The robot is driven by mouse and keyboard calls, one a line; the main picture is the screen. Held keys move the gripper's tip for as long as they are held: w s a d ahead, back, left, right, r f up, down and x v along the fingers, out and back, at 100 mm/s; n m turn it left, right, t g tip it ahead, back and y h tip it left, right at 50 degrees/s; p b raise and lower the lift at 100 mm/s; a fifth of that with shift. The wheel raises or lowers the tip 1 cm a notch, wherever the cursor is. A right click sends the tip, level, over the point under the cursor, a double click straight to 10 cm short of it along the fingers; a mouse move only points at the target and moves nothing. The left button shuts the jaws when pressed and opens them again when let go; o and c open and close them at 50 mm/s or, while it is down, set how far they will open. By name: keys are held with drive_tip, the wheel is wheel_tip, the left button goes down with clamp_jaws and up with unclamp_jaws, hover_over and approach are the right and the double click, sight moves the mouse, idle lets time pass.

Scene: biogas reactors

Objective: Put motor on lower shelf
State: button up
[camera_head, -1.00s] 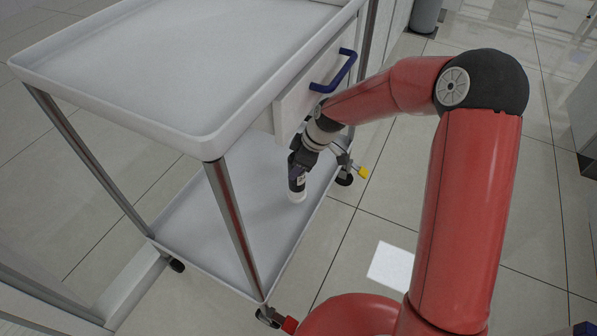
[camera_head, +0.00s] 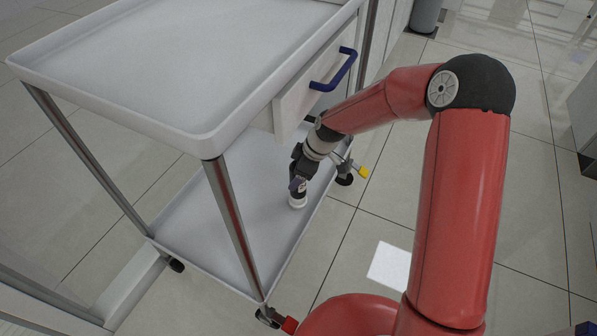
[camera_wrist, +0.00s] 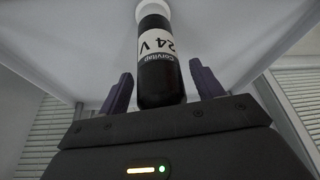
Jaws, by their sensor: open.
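The motor (camera_wrist: 160,62) is a black cylinder with a white "24 V" label and a white end. In the wrist view it is between the two dark purple fingers of my gripper (camera_wrist: 161,88), with a gap on each side. The fingers are open. In the head view my gripper (camera_head: 297,183) points down over the lower shelf (camera_head: 215,215) of the white cart, near its right edge. The motor's white end (camera_head: 298,203) is down at the shelf surface; the gripper hides most of its body there.
The cart's upper tray (camera_head: 190,65) overhangs the lower shelf. A drawer with a blue handle (camera_head: 335,72) is just above my wrist. A metal post (camera_head: 231,225) stands at the cart's near corner. Most of the lower shelf in view is clear.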

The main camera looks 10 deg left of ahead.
drive_tip(key=v, duration=0.7)
drive_tip(key=shift+r+p, duration=0.3)
drive_tip(key=shift+r, duration=0.05)
drive_tip(key=shift+s+d, duration=0.1)
